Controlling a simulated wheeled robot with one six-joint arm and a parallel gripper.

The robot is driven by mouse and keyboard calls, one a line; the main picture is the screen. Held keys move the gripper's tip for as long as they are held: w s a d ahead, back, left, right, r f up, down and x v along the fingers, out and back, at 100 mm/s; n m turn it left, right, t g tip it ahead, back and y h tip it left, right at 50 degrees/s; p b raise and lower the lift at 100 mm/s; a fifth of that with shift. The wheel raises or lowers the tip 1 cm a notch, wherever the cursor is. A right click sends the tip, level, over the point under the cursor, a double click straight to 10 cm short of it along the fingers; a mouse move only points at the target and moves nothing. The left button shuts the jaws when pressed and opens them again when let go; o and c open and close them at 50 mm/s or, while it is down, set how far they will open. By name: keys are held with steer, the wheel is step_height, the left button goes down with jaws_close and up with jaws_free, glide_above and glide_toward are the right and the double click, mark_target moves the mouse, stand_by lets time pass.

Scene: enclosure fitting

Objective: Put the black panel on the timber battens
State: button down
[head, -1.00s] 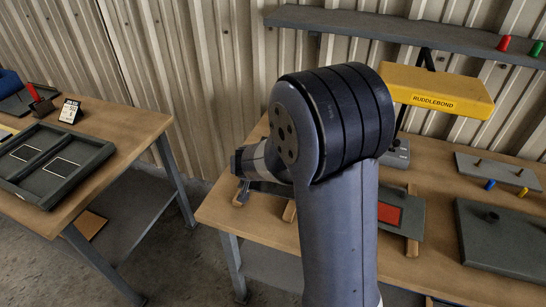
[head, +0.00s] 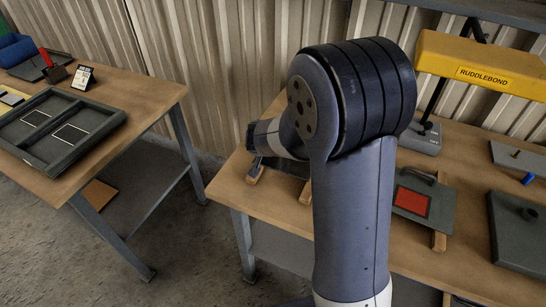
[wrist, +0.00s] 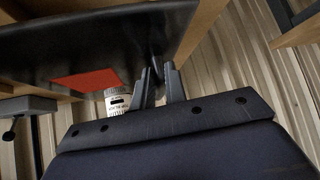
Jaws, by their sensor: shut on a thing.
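In the wrist view my gripper (wrist: 160,88) is shut on a dark upright grip at the edge of the black panel (wrist: 130,40). The panel fills the upper left, with a red patch (wrist: 88,80) at its lower edge. In the head view my arm hides my gripper and the middle of the right-hand bench. A dark plate with a red square (head: 411,203) shows right of my arm, over a timber batten (head: 440,240). Another batten (head: 306,192) shows left of my arm. I cannot tell whether the panel touches the battens.
A white labelled can (wrist: 117,100) stands beside my fingers. A yellow RUDDLEBOND hood (head: 480,65) on a grey base overhangs the bench. A grey plate with a knob (head: 520,235) lies at right. The left bench holds a dark framed tray (head: 105,120). Floor between benches is clear.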

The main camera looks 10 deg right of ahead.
steer(key=shift+f+b, duration=0.8)
steer(key=shift+f, duration=1.55)
steer(key=shift+f+b, duration=0.2)
steer(key=shift+b, duration=0.2)
steer(key=c, duration=1.4)
jaws_free()
steer(key=shift+c, duration=0.2)
steer(key=shift+s+a+r+p, duration=0.1)
steer(key=shift+s+r+p, duration=0.1)
steer(key=shift+r+p, duration=0.25)
steer(key=v, duration=1.1)
steer(key=shift+s, duration=0.25)
